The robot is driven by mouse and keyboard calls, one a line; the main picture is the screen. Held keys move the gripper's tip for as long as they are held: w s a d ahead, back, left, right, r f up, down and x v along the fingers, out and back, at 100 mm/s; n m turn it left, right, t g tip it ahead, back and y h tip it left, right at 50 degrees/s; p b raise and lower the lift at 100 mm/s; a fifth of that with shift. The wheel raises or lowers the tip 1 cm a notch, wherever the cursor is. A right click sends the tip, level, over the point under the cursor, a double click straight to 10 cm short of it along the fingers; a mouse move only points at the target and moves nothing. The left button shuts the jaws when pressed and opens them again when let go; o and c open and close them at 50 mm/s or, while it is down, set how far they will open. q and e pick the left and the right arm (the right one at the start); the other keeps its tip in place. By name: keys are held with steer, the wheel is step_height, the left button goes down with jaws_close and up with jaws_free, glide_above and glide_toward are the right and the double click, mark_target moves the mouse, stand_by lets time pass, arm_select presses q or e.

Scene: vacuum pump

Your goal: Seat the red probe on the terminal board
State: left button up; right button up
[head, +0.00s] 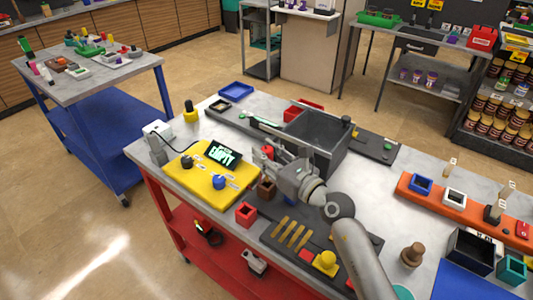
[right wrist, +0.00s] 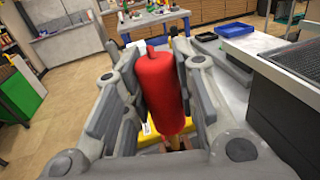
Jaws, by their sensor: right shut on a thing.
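The red probe (right wrist: 162,92) is a red cylinder with a small nub on top. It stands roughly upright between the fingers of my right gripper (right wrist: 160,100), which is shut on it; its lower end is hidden. In the head view my right gripper (head: 272,156) holds the red probe (head: 267,151) just right of the yellow terminal board (head: 205,194). The board carries a dark screen (head: 222,154) reading EMPTY in green, a black piece (head: 187,162) and a blue piece (head: 219,181). Part of the board (right wrist: 152,130) shows behind the probe in the right wrist view. My left gripper is out of view.
A brown block (head: 266,190) and a red block (head: 246,214) stand near the board's right edge. A dark grey bin (head: 318,130) stands behind my gripper. A yellow-and-black piece (head: 191,111) and a blue tray (head: 235,92) are at the table's far side.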

stand_by(0.5)
steer(key=shift+f, duration=0.15)
stand_by(0.8)
steer(key=shift+f+b, duration=1.4)
steer(key=shift+f, duration=0.75)
stand_by(0.3)
steer(key=shift+f, duration=0.55)
stand_by(0.7)
steer(key=o, duration=1.1)
steer(key=shift+s+f, duration=0.1)
steer(key=shift+s, duration=0.05)
